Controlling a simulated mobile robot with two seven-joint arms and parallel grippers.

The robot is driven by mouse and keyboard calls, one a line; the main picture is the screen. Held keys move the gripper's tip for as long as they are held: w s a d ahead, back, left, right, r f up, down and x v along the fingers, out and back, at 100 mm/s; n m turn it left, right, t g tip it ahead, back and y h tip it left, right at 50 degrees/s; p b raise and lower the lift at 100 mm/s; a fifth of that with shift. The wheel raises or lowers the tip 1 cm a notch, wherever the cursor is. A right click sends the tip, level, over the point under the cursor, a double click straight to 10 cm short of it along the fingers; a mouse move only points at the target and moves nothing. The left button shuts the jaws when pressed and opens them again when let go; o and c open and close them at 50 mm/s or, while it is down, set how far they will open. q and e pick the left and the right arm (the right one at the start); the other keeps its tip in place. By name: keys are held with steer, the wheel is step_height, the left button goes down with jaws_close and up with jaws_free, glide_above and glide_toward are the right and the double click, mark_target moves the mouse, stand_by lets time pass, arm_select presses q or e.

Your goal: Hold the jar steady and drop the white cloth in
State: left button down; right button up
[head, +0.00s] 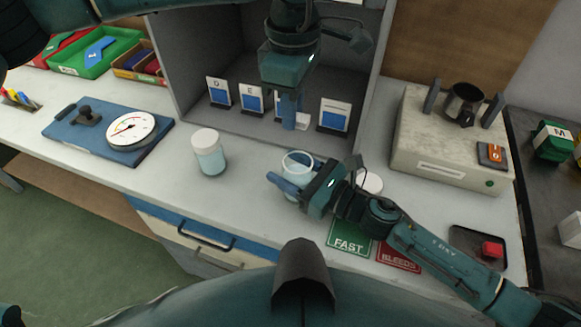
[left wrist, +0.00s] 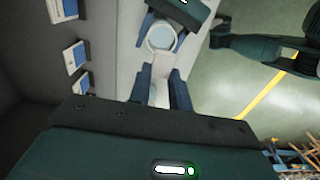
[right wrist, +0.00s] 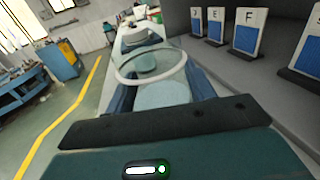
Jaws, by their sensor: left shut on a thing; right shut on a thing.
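The open clear jar (head: 297,161) stands on the white counter, its mouth up. My right gripper (head: 290,182) is shut around its side. In the right wrist view the jar's round rim (right wrist: 150,79) shows between the fingers, with something pale inside or below it. My left gripper (head: 289,112) is above and behind the jar, pointing down, shut on a small white cloth (head: 302,122). The cloth also shows pale between the fingers in the left wrist view (left wrist: 159,93), apart from the jar's mouth (left wrist: 161,36). Most of the cloth is hidden by the fingers.
A lidded jar (head: 208,152) stands to the left, and a white lid (head: 369,184) lies right of my right gripper. Cards on stands (head: 252,99) line the grey booth behind. A dial device (head: 131,129) is far left; a beige machine (head: 440,150) is right.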

arm_select(q)
step_height(320, 180, down, 7)
stand_by(1.2)
steer(key=c, duration=1.2)
jaws_free()
step_height(320, 180, up, 12)
